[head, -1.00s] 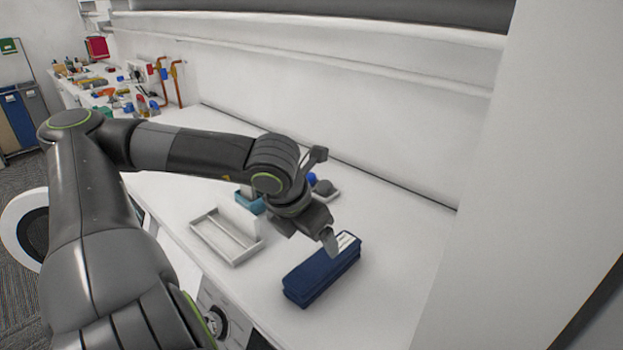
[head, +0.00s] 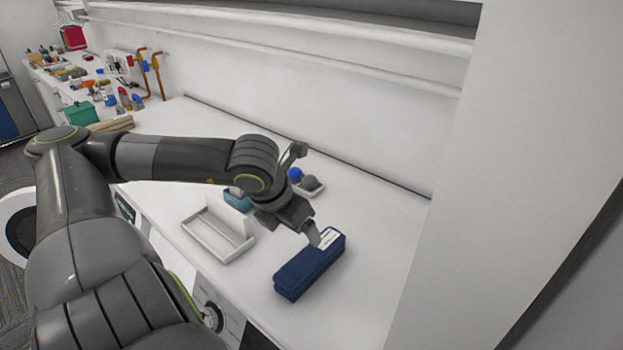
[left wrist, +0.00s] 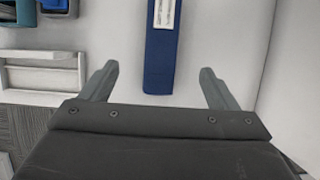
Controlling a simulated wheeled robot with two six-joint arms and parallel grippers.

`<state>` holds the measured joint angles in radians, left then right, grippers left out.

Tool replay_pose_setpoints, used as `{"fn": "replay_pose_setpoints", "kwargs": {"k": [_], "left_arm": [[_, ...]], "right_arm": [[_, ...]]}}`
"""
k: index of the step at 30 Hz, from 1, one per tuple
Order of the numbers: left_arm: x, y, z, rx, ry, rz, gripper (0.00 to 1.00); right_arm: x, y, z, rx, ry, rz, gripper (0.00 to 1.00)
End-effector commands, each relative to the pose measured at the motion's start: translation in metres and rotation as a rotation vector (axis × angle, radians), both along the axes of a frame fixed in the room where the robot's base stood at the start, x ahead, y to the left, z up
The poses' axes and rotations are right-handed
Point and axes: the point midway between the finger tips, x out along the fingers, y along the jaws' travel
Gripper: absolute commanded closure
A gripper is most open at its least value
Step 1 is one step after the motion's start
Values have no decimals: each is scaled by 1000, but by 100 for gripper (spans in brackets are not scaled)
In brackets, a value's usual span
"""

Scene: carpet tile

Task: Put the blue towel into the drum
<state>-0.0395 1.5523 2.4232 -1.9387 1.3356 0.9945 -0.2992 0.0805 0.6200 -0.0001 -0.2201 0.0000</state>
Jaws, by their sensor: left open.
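The blue towel (head: 306,270) lies folded on the white worktop, a long dark-blue block with a white label on its upper end. It also shows in the left wrist view (left wrist: 160,62), lying between the lines of the two fingers and ahead of them. My left gripper (head: 312,238) is above the towel's label end in the head view. In the left wrist view its fingers (left wrist: 158,82) are spread wide with nothing between them. The drum's opening is not seen; a white appliance front with a dial (head: 213,316) shows below the worktop edge. My right gripper is not in view.
A white open tray (head: 232,255) stands left of the towel. A teal container (head: 238,200) and a small tray with blue and grey balls (head: 309,186) lie behind. A wall bounds the right side.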

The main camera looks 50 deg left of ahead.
Motion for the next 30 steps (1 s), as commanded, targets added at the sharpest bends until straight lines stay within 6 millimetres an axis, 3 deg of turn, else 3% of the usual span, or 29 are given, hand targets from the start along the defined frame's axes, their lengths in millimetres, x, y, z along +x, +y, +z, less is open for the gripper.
{"fn": "replay_pose_setpoints", "kwargs": {"k": [7, 30], "left_arm": [[8, -1, -18, -6, -2, 1, 18], [33, 3, -79, -3, 1, 2, 18]], "right_arm": [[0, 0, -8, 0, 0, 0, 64], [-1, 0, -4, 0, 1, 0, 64]]}}
